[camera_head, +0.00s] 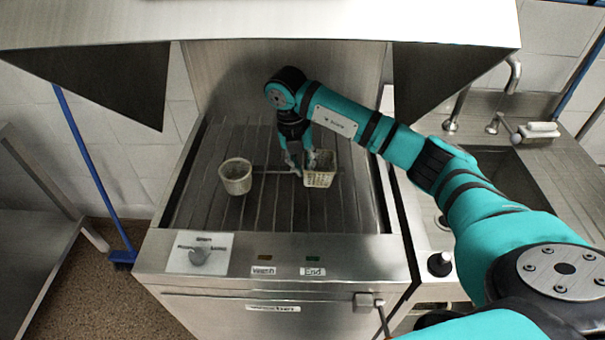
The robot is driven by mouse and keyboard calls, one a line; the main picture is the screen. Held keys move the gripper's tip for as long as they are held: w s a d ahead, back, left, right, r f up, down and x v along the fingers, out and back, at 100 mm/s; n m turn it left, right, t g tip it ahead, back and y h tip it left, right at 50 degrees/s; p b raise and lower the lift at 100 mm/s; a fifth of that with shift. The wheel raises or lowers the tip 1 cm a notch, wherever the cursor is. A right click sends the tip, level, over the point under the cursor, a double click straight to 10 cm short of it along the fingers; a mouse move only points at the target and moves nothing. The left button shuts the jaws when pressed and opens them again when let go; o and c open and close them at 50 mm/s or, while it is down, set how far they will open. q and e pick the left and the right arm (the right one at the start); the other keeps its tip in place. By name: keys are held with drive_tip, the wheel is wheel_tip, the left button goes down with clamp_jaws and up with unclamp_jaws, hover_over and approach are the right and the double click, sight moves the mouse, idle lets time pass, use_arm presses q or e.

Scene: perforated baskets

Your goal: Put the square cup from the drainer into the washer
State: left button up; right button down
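The square cup (321,172), a cream perforated basket, stands upright on the slatted rack inside the washer (330,249), right of the middle. A round cream perforated cup (236,177) stands upright on the same rack to the left. My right gripper (302,169) points down at the square cup's left side. Its fingers look spread, one left of the cup and the other at its rim; contact is unclear. The washer's hood is raised. My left gripper is out of view.
A sink (497,168) with faucets and a sponge (542,130) lies to the right. A metal shelf (38,235) and a blue-handled broom (95,180) stand at the left. The hood overhangs the back.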

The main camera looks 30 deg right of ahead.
sight(303, 188)
wheel_tip(303, 188, down, 3)
drive_tip(key=shift+r+p, duration=0.15)
drive_tip(key=shift+p, duration=0.3)
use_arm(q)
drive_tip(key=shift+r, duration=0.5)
use_arm(e)
drive_tip(key=shift+f, duration=0.45)
drive_tip(key=c, duration=1.5)
unclamp_jaws()
